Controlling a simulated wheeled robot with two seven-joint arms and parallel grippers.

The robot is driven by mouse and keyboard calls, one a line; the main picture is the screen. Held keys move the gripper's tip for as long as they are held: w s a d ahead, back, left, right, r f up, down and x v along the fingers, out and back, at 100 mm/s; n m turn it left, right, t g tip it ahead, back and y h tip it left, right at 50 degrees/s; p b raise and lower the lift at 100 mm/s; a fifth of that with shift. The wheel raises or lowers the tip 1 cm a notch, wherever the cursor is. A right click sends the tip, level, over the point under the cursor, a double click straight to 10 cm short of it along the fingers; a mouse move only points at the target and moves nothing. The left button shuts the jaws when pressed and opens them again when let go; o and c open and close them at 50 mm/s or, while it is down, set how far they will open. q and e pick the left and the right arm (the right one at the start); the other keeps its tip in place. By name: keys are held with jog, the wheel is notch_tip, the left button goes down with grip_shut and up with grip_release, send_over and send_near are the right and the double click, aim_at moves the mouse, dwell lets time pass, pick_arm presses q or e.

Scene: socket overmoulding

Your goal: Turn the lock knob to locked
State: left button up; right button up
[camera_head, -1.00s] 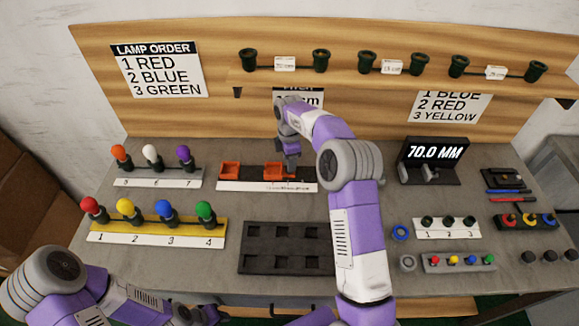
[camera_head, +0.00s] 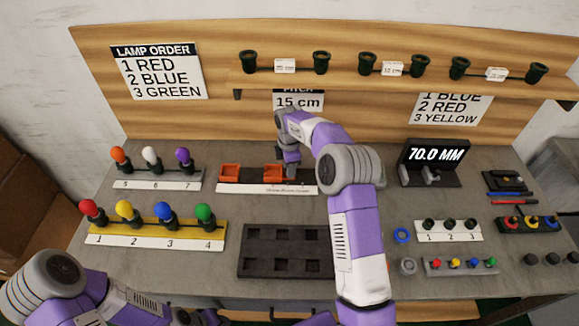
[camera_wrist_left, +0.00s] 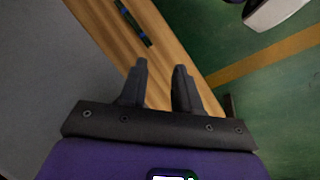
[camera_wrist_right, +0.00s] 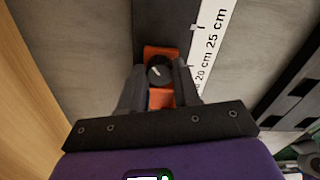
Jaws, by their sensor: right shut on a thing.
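The lock knob (camera_wrist_right: 158,71) is a round black knob with a white pointer mark, on top of an orange block (camera_wrist_right: 161,98) in the right wrist view. The orange block on the right of the dark rail also shows in the head view (camera_head: 272,172). My right gripper (camera_wrist_right: 158,68) is shut on the knob, with one finger on each side of it. In the head view the right gripper (camera_head: 291,176) points down over the rail and covers the knob. My left gripper (camera_wrist_left: 160,68) is open and empty, away from the rail at the wooden front edge.
A second orange block (camera_head: 230,172) stands at the rail's left. A white ruler strip (camera_head: 266,189) runs along its front. A black tray (camera_head: 262,267) lies nearer. Lamp holders (camera_head: 156,232) stand to the left; a 70.0 MM display (camera_head: 434,152) stands to the right.

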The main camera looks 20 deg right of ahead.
jog(key=m+p, duration=0.3)
jog(key=shift+r+m, duration=0.1)
jog(key=shift+m, duration=0.2)
jog(key=shift+m+p, duration=0.85)
jog(key=shift+m, duration=1.15)
jog(key=o, duration=0.8)
jog(key=shift+r+p, duration=0.85)
jog(key=shift+r, duration=2.85)
